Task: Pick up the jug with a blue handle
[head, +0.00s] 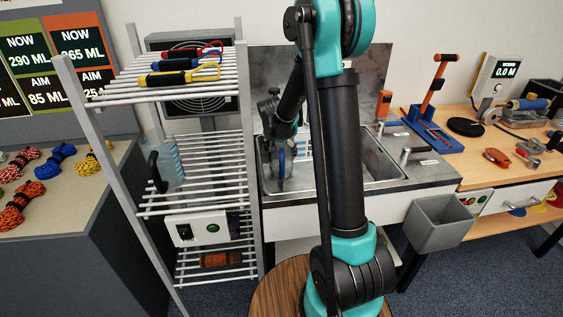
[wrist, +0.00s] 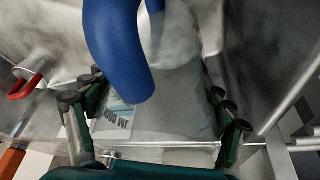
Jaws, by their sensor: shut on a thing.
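The jug (wrist: 178,112) is clear, with a blue handle (wrist: 118,45) and a white label with a volume marking. In the wrist view its body lies between the two fingers of my gripper (wrist: 156,105), which are shut on it from both sides. In the head view my gripper (head: 275,112) points down over the sink (head: 392,184). The blue handle also shows in the head view (head: 282,162), inside the sink area; my arm hides much of the jug. I cannot tell whether the jug touches the sink floor.
Left of the sink, a white rack (head: 247,150) holds a jug with a black handle (head: 170,166) and, on top, several coloured tools. A grey bin (head: 438,222) hangs at the counter's front. A blue-and-orange device (head: 432,112) stands on the wooden bench (head: 458,130).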

